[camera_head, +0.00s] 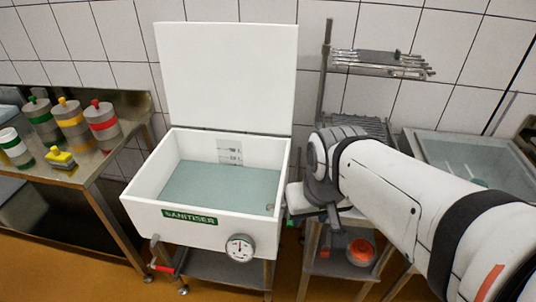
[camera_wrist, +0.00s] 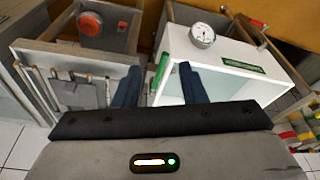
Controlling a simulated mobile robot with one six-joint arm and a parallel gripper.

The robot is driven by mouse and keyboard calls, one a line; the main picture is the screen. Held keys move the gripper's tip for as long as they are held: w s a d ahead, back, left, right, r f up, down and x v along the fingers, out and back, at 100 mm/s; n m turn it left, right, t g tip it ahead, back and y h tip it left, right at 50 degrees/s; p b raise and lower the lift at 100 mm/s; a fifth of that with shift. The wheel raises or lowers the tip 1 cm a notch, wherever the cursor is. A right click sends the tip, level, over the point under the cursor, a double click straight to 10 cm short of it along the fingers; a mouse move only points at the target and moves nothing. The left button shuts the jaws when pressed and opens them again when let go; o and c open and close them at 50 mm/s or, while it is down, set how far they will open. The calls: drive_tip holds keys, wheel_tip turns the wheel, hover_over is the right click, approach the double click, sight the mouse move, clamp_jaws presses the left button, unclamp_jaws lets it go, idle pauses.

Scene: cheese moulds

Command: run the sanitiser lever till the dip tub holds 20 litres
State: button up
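The dip tub (camera_head: 197,228) is a white box labelled SANITISER with its lid (camera_head: 228,75) up. Pale blue-green liquid (camera_head: 220,187) covers its inside below a marked scale (camera_head: 230,151) on the back wall; I cannot read the litres. A round dial (camera_head: 240,247) is on its front, needle roughly upright. A red-handled lever (camera_head: 164,269) is at the lower left front. My gripper (camera_head: 312,212) is by the tub's right side. In the wrist view my gripper (camera_wrist: 159,68) is open, with a green handle (camera_wrist: 161,72) showing between its fingers; contact is not clear.
A steel table (camera_head: 75,172) on the left holds several grey bottles with coloured bands and a yellow block (camera_head: 60,159). A rack (camera_head: 380,64) stands behind my arm, and a sink (camera_head: 475,155) is at right. An orange-red round object (camera_head: 360,251) sits on a low shelf.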

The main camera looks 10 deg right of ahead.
drive_tip(key=shift+s+d, duration=0.1)
drive_tip(key=w+a+f+m+g+h+b, duration=0.1)
drive_tip(key=w+f+m+g, duration=0.1)
drive_tip(key=w+f, duration=0.45)
drive_tip(key=w+f+m+g+h, duration=0.1)
drive_tip(key=w+f+m+g, duration=0.15)
drive_tip(key=w, duration=0.65)
drive_tip(key=shift+n+t, duration=0.35)
drive_tip(key=f, duration=0.4)
drive_tip(key=d+f, duration=0.1)
drive_tip(key=f, duration=0.2)
clamp_jaws()
drive_tip(key=shift+d, duration=0.1)
